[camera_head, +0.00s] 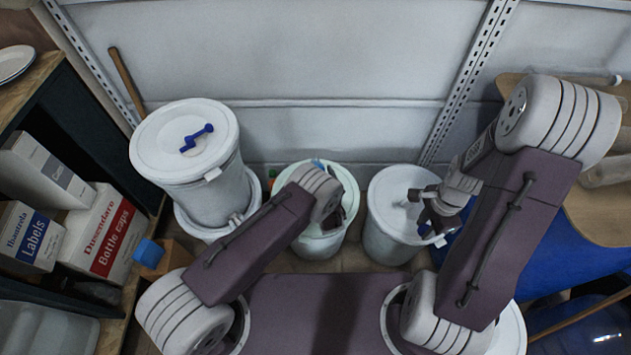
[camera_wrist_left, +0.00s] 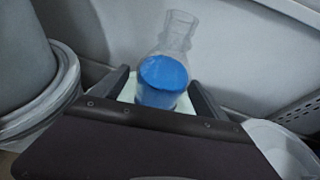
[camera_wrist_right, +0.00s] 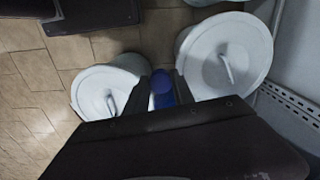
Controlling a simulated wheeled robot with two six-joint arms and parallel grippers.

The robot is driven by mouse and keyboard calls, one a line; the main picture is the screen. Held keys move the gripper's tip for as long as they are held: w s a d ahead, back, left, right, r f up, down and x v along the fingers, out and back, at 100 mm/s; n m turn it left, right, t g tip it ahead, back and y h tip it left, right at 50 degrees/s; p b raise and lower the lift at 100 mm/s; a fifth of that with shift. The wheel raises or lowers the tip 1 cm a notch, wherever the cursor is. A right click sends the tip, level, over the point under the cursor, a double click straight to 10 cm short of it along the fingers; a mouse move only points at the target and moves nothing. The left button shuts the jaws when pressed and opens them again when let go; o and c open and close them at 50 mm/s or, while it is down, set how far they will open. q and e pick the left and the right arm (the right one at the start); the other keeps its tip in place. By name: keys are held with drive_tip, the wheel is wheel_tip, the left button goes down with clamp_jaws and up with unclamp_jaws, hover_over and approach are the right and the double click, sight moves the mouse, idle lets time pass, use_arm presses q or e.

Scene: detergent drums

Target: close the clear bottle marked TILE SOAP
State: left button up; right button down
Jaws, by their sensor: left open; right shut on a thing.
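A clear bottle (camera_wrist_left: 177,32) with blue in its lower part shows in the left wrist view, at the middle drum (camera_head: 318,245). No marking on it is readable. My left gripper (camera_wrist_left: 160,90) is open, with its fingers on either side of the bottle. In the head view my left arm mostly hides the bottle. My right gripper (camera_head: 428,212) is over the right drum (camera_head: 385,235). In the right wrist view it is shut on a small blue thing (camera_wrist_right: 162,84), which could be a cap; its shape is partly hidden by the fingers.
A white lidded drum (camera_head: 180,150) with a blue tool (camera_head: 197,138) on its lid stands at the left. Shelves with boxes (camera_head: 105,230) are at the far left. A blue block (camera_head: 149,253) is near them. A wall closes off the back.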

use_arm(q)
drive_tip(key=x, duration=0.3)
drive_tip(key=shift+b, duration=0.3)
drive_tip(key=shift+c, duration=0.4)
drive_tip(key=shift+w, duration=0.1)
clamp_jaws()
